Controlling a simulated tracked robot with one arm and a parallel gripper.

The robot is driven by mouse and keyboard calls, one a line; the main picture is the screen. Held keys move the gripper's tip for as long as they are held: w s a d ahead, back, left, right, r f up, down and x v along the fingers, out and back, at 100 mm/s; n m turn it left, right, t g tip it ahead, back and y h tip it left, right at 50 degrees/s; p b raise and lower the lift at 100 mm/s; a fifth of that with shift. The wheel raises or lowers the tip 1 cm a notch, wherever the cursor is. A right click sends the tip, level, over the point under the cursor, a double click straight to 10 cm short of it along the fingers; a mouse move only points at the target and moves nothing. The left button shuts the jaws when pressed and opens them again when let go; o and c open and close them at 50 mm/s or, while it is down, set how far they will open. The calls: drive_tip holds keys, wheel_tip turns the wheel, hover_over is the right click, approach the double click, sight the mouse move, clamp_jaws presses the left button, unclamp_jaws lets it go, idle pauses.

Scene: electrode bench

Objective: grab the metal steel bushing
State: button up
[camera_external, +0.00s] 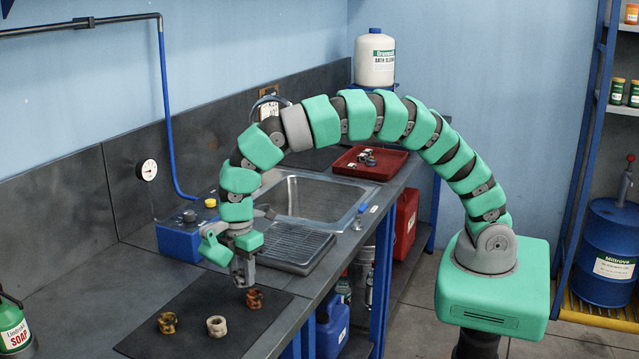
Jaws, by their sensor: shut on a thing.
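My gripper (243,276) points down over the dark mat and is shut on a small grey metal piece. The piece is hard to tell apart from the grey fingers; it appears to be the steel bushing. A reddish-brown bushing (254,299) stands on the mat just below and right of the fingertips; I cannot tell whether they touch. A pale cream bushing (217,326) and a yellow-brown bushing (167,323) stand on the mat further left, apart from the gripper.
The dark mat (205,296) lies on the bench. Behind it are a blue box (184,240) with knobs, a ribbed drainboard (296,246) and a sink (312,197). A red tray (392,163) with small parts is further back. A soap bottle (13,329) stands at far left.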

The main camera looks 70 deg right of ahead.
drive_tip(key=shift+s+d+r+b, duration=0.1)
drive_tip(key=shift+s+d+r, duration=0.05)
drive_tip(key=shift+s+d, duration=0.75)
drive_tip(key=shift+s+d+r+b, duration=0.15)
drive_tip(key=shift+s+d, duration=0.5)
drive_tip(key=shift+s, duration=0.55)
drive_tip(key=shift+s+d+r+b, duration=0.1)
drive_tip(key=shift+s+d, duration=0.65)
drive_tip(key=shift+s, duration=0.3)
